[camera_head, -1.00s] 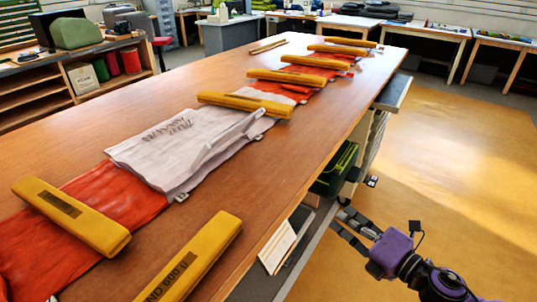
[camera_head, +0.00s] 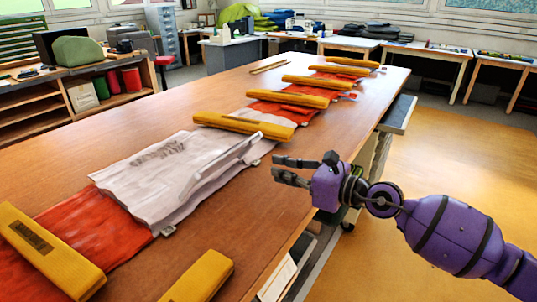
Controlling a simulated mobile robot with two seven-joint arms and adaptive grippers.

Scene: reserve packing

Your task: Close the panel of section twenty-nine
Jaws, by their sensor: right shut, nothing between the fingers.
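A white fabric panel (camera_head: 165,172) with dark lettering lies across the orange cloth (camera_head: 110,232) on the long wooden table. Its right side has a raised, folded edge (camera_head: 222,165), and small tabs show along its border. My right gripper (camera_head: 277,169) is just right of the panel, over the table's right edge, pointing left. It is shut and empty, apart from the panel in the picture. Which section number the panel bears cannot be read. My left gripper is not in view.
Yellow bars lie across the cloth: one (camera_head: 243,124) beyond the panel, one (camera_head: 48,250) at near left, several farther back. Another yellow bar (camera_head: 200,277) lies near the front edge. The wooden table (camera_head: 75,150) is bare left of the panel.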

